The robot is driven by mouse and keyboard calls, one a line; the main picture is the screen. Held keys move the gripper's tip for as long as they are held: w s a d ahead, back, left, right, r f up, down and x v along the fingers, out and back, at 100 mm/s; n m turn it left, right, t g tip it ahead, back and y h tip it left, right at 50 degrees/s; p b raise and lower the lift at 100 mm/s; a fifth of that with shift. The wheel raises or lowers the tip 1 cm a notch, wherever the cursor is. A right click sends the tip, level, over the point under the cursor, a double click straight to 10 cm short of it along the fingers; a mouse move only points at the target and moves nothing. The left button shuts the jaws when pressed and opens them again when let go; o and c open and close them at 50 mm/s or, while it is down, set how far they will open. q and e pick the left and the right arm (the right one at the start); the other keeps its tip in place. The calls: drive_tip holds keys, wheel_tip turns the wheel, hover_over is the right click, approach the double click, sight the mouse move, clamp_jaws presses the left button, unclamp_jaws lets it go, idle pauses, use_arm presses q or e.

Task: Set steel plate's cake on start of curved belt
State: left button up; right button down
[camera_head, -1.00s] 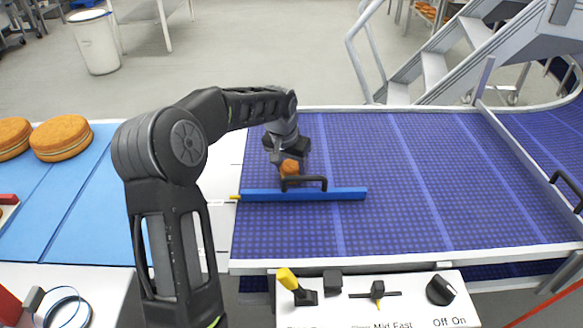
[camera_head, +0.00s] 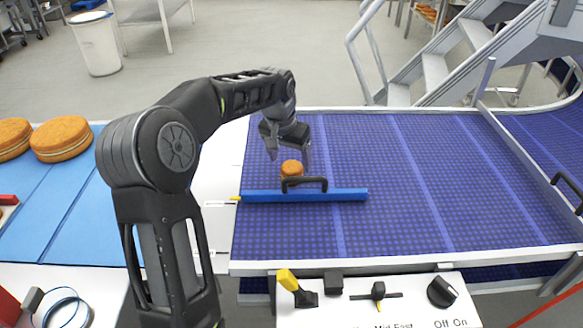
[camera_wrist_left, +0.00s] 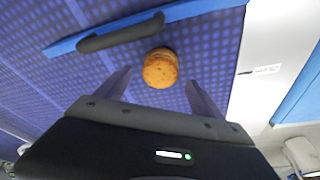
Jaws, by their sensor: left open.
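A small round orange-brown cake (camera_head: 291,168) stands on the blue curved belt (camera_head: 400,160) at its left end, just behind the black handle of a blue bar. The cake also shows in the left wrist view (camera_wrist_left: 160,69), in front of and between the fingers but apart from them. My left gripper (camera_head: 288,152) is open and empty, above and behind the cake; its open fingers show in the left wrist view (camera_wrist_left: 160,88). My right gripper is not in view. I cannot make out a steel plate.
A blue bar with a black handle (camera_head: 330,195) lies across the belt's start. Large filled cakes (camera_head: 62,138) sit on a blue surface at left. A control panel (camera_head: 400,305) with a yellow lever is at the front. Metal stairs (camera_head: 435,70) stand behind.

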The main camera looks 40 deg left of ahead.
use_arm(q)
drive_tip(key=v, duration=0.7)
drive_tip(key=shift+r, duration=0.1)
idle(1.4)
